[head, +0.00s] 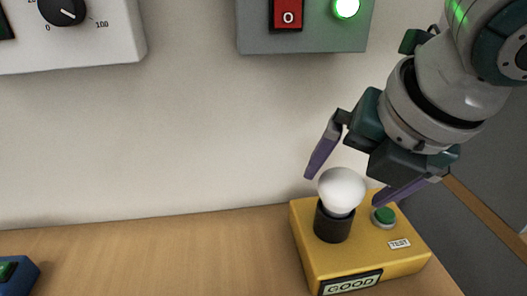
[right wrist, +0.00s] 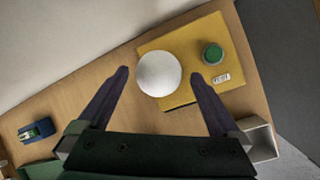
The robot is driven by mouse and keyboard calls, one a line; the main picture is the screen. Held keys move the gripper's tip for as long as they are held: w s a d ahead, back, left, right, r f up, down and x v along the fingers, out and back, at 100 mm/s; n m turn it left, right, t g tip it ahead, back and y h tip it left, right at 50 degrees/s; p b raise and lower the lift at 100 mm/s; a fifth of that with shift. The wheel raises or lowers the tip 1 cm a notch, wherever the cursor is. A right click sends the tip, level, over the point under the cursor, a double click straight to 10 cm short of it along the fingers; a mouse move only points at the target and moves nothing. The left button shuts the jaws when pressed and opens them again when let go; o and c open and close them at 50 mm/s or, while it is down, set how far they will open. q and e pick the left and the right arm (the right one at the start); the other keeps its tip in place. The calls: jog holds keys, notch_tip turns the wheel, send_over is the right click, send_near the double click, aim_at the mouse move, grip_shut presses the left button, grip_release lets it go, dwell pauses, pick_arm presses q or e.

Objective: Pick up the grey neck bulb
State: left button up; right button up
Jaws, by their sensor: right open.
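A white bulb (head: 342,188) stands upright in the black socket (head: 333,222) on top of the yellow test box (head: 400,262). Its neck is hidden, so I cannot tell whether it is grey. My right gripper (head: 342,190) is open above the box, one finger to the left of the bulb and the other to its right. In the right wrist view the bulb (right wrist: 159,74) appears between and just beyond the two open fingertips (right wrist: 160,75). I cannot tell whether either finger touches it. My left gripper is not in view.
The box has a green button (head: 384,216) and labels reading TEST and GOOD. A wall panel (head: 305,28) with a red switch and lit green lamp hangs above, a dial panel (head: 100,38) at upper left. A blue object (head: 20,276) lies at lower left. The table (head: 150,260) between is clear.

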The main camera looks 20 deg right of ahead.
jog(key=shift+x, duration=1.15)
